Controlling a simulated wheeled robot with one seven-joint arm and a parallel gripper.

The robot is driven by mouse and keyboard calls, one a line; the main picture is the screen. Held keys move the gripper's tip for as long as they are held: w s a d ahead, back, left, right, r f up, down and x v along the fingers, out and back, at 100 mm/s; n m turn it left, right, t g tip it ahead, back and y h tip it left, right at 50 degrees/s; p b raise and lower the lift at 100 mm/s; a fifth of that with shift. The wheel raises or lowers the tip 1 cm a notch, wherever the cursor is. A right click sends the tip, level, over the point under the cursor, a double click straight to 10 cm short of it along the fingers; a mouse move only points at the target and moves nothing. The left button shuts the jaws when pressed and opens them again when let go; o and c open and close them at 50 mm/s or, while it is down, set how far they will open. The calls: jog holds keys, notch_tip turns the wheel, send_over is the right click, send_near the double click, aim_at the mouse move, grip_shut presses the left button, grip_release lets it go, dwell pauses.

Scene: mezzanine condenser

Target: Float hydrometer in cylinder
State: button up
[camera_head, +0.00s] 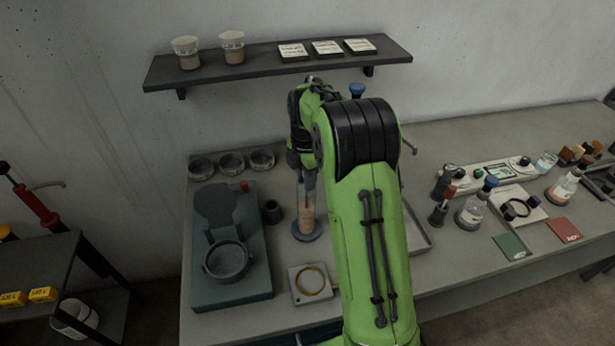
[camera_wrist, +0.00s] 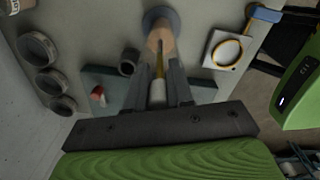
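The cylinder (camera_head: 306,216) is a clear upright tube with brownish liquid in it, on a round blue base, near the middle of the bench. It also shows in the wrist view (camera_wrist: 160,38), straight beyond my fingertips. My gripper (camera_head: 308,184) points down at the cylinder's top; my arm hides part of it in the head view. In the wrist view my two fingers (camera_wrist: 159,76) close around a thin pale and yellow stem, which looks like the hydrometer (camera_wrist: 158,90). Its far end lines up with the cylinder's mouth; how far it is inside I cannot tell.
A dark green device (camera_head: 228,292) with a round ring stands left of the cylinder, with a small dark cup (camera_head: 271,211) between. A white plate with a brass ring (camera_head: 311,282) lies in front. Bottles (camera_head: 476,208) stand at right. A shelf (camera_head: 215,69) hangs behind.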

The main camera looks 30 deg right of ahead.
jog(key=shift+o, duration=0.4)
jog(key=shift+s+a+f, duration=0.1)
jog(key=shift+s+f, duration=0.15)
jog(key=shift+f, duration=0.2)
notch_tip(320, 180, up, 7)
jog(key=w+p, duration=0.1)
jog(key=w, duration=0.1)
jog(key=shift+w+d+r, duration=0.15)
jog(key=shift+d+r, duration=0.05)
jog(key=shift+d, duration=0.1)
jog(key=shift+o, duration=0.5)
notch_tip(320, 180, up, 7)
jog(key=p, duration=0.1)
jog(key=shift+s+p, duration=0.25)
jog(key=shift+p, duration=0.05)
jog(key=s+a+r+m+t, duration=0.1)
jog(key=s+a+r+m, duration=0.3)
jog(key=s, duration=0.3)
jog(key=s+a+r+m+t, duration=0.25)
jog(key=s+a+m, duration=0.2)
jog(key=s, duration=0.25)
jog(key=s+a+f+m+t, duration=0.1)
jog(key=s+f+m, duration=0.2)
jog(key=s+m, duration=0.2)
jog(key=s+a+f+m+t, duration=0.1)
jog(key=s+f+m, duration=0.2)
jog(key=s, duration=0.6)
jog(key=m, duration=0.2)
jog(key=shift+s+m+b, duration=0.35)
jog(key=shift+b, duration=0.05)
